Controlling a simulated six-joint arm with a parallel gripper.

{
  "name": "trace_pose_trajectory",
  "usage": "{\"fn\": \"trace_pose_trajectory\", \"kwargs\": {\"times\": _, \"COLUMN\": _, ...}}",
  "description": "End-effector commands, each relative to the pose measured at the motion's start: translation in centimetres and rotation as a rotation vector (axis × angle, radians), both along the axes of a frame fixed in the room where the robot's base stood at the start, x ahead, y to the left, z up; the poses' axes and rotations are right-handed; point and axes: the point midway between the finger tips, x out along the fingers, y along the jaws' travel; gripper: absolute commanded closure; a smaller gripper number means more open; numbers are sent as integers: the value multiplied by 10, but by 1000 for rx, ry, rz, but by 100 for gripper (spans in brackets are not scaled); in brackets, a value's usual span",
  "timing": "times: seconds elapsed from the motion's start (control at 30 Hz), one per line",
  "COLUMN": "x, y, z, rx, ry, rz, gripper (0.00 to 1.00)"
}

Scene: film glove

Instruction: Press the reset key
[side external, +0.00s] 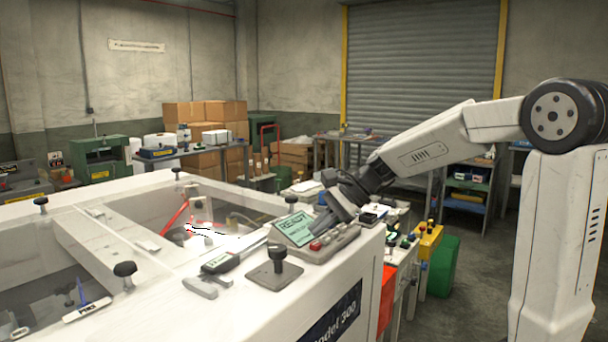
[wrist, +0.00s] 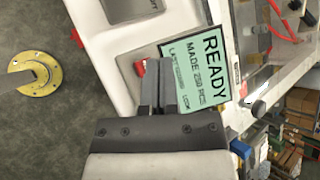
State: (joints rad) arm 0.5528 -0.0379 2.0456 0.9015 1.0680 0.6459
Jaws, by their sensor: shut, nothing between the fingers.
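The grey control panel (side external: 322,251) sits on the corner of the white machine. Its green display (side external: 294,228) reads READY; in the wrist view the display (wrist: 196,62) also reads MADE 250 PCS. In the wrist view one red key (wrist: 140,68) shows beside my fingers, partly hidden. I cannot read any key label, so I cannot tell which is the reset key. My gripper (side external: 335,219) is shut and empty, pointing down over the panel beside the display. My fingertips (wrist: 157,62) hide part of the panel; contact is unclear.
A black-knobbed lever (side external: 278,256) on a grey plate and a grey handheld tool (side external: 218,264) lie on the machine top left of the panel. The machine's open bays are further left. A yellow box (side external: 429,242) and a green bin (side external: 443,267) stand right of the machine.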

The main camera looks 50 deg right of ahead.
Motion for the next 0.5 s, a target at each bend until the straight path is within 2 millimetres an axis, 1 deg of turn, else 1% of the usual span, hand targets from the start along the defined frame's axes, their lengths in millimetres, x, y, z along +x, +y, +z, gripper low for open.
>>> {"fn": "trace_pose_trajectory", "kwargs": {"times": 0.5, "x": 0, "y": 0, "z": 34, "rx": -1, "ry": -2, "rz": -1, "gripper": 100}}
